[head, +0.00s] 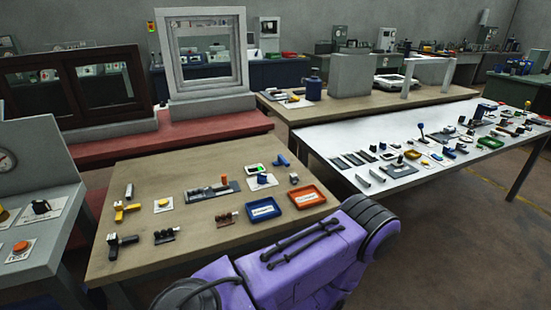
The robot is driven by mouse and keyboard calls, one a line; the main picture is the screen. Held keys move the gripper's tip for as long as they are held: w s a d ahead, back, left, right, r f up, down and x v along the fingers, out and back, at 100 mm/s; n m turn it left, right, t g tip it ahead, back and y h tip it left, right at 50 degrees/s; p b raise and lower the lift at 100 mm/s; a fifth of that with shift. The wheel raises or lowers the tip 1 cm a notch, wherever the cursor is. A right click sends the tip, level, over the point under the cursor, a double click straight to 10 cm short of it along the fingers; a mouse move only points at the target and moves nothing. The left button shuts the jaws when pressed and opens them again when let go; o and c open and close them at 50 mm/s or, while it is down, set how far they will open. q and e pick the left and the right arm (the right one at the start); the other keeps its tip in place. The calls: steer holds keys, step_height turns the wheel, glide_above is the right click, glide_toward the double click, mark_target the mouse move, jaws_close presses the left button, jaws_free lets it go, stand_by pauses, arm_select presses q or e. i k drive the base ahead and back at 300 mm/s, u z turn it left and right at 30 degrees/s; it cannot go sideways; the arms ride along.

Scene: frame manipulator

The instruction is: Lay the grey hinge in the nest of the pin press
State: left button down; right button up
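On the wooden table, a long dark fixture (212,190) with a grey block and an upright orange-topped part looks like the pin press. Its nest is too small to make out. I cannot pick out the grey hinge for certain among the small parts. Two small dark pieces with brownish tops, one in front of the fixture (225,219) and one at the front left (167,237), are also unclear. Neither of my grippers shows; a purple arm link of mine crosses the bottom centre.
A blue tray (263,209) and an orange tray (307,197) sit at the wooden table's (190,255) right side. A black tool (121,244) and yellow part (126,211) lie left. The white table (345,137) holds many small parts. Bare wood lies between items.

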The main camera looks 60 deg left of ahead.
mark_target(195, 192)
steer(key=z, duration=0.45)
steer(key=k, duration=1.4)
steer(key=u, duration=1.65)
steer(key=i, duration=0.25)
steer(key=z, duration=0.05)
